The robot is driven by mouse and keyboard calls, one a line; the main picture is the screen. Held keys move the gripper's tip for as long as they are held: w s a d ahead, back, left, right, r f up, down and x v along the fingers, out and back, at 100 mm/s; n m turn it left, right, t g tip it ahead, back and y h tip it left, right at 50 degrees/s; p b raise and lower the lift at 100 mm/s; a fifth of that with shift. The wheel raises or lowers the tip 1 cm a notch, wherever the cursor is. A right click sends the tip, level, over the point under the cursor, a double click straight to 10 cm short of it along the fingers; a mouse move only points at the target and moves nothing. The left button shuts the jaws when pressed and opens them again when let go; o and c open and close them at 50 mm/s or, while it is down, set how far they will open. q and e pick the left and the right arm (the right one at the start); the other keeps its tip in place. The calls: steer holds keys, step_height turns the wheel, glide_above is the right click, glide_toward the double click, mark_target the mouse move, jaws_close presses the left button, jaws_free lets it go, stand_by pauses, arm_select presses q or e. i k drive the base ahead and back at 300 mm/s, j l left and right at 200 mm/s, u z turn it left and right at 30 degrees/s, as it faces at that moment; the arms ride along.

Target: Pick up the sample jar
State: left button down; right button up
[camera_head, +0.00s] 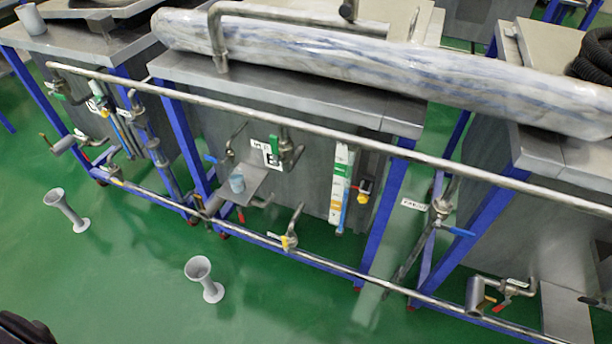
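A dark part in the bottom left corner may belong to my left arm. No gripper fingers can be made out, and no gripper is near the jar.
A long steel rail (330,136) runs across in front of the tanks, above the jar's ledge. Valves with coloured handles (290,241) sit around it. Two grey flared stands (205,279) (67,210) are on the green floor. Another grey cup (31,19) is at top left.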

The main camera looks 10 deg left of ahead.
mark_target(237, 181)
steer(key=j+z, duration=0.45)
steer(key=j, duration=0.45)
steer(key=j+z, duration=0.5)
steer(key=j, duration=0.4)
steer(key=k, duration=0.05)
